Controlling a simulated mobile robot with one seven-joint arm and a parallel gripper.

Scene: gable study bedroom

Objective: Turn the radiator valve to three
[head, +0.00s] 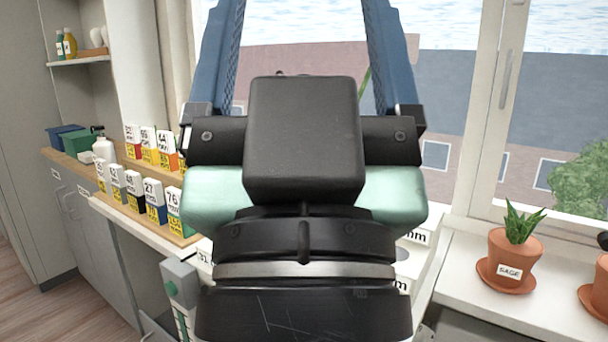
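My gripper (304,40) fills the middle of the head view, close to the camera. Its two blue fingers point up and stand wide apart. Their tips run out of the top of the picture, and only the window view shows between them. I cannot make out the radiator valve or its numbers; my gripper and arm hide much of the middle.
Numbered boxes (152,201) stand in rows on a wooden-topped ledge at left. A grey post-like object with green marks (180,293) is beside my arm. A potted plant labelled SAGE (512,257) stands on the white sill (470,290) at right. Cabinets are far left.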

